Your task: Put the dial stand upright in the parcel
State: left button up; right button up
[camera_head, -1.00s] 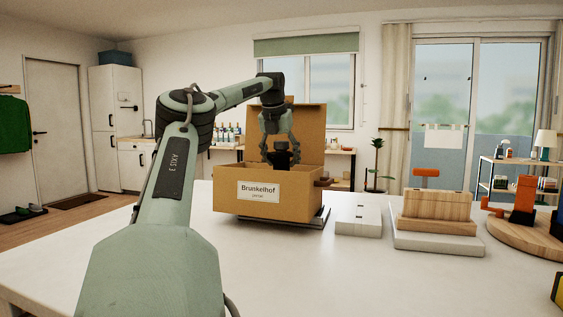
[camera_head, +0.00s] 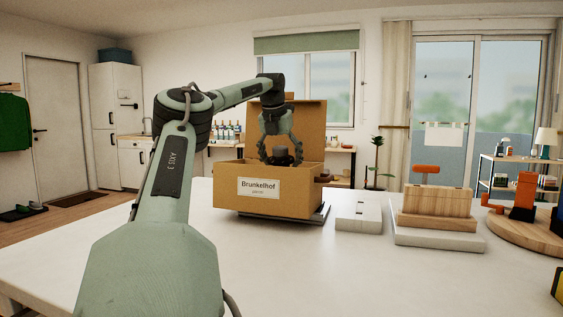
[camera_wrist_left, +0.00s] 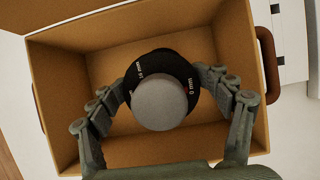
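The parcel (camera_head: 297,197) is an open cardboard box labelled Brunkelhof, its lid raised at the back; its inner wall shows in the left wrist view (camera_wrist_left: 75,45). The dial stand (camera_head: 281,156), dark with a round grey top (camera_wrist_left: 160,103) and a black marked disc, is inside the parcel and looks upright. Its foot is hidden. My left gripper (camera_head: 281,160) points down over the parcel, its fingers spread on both sides of the stand. In the left wrist view the fingers (camera_wrist_left: 158,85) are close beside the disc; contact is unclear. My right gripper is not in view.
A white box (camera_head: 359,218) stands right of the parcel. Beyond it are a wooden block on a pale base (camera_head: 437,240) and a round wooden board (camera_head: 520,236) with orange parts. The table's front middle (camera_head: 350,280) is clear.

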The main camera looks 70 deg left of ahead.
pick_arm(q)
jog(key=shift+o, duration=0.4)
jog(key=shift+r, duration=0.15)
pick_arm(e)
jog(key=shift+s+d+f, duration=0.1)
pick_arm(q)
jog(key=shift+r, duration=0.1)
jog(key=shift+r, duration=0.3)
jog(key=shift+r+p, duration=0.35)
jog(key=shift+r, duration=0.05)
jog(key=v, duration=1.1)
jog(key=shift+s+d+r, duration=0.2)
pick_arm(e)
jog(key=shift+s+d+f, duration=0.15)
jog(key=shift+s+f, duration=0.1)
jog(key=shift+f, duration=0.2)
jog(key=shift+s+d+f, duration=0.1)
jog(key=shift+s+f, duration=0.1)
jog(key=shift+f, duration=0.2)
